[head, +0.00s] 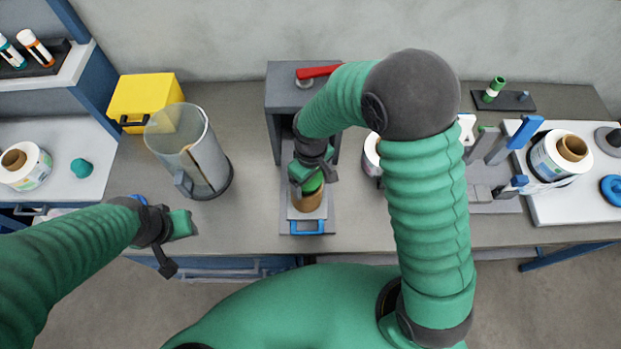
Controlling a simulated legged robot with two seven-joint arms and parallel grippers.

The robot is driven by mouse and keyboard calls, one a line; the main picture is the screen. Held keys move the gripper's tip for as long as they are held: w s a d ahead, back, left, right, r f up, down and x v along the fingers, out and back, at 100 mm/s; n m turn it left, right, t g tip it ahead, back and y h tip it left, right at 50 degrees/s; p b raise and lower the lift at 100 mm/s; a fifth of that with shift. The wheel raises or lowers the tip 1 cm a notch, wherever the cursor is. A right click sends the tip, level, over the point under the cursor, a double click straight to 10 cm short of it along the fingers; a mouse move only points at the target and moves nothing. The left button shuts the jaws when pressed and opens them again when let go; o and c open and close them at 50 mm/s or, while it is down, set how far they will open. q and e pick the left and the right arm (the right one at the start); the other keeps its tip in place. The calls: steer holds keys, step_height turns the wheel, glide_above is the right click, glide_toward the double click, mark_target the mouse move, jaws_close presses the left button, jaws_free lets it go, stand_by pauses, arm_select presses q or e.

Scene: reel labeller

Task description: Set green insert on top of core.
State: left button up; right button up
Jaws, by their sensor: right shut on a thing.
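The brown core (307,201) stands upright in the grey press-like station at the middle of the bench. My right gripper (312,172) is over the core and shut on the green insert (314,184). The insert shows as a small green disc at the core's top; I cannot tell whether it rests on the core or is just above it. The gripper hides part of the insert. My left gripper (175,243) is empty, with its fingers apart, near the bench's front left edge.
The grey station (290,88) has a red lever (318,71) and a blue front handle (307,227). A clear cylinder (200,155) and a yellow box (146,98) stand at left. Label rolls (560,155) and a fixture with blue-tipped posts (490,150) are at right.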

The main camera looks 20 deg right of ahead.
steer(key=shift+f, duration=0.5)
steer(key=o, duration=1.1)
steer(key=shift+r, duration=0.15)
step_height(320, 180, up, 11)
steer(key=p, duration=0.9)
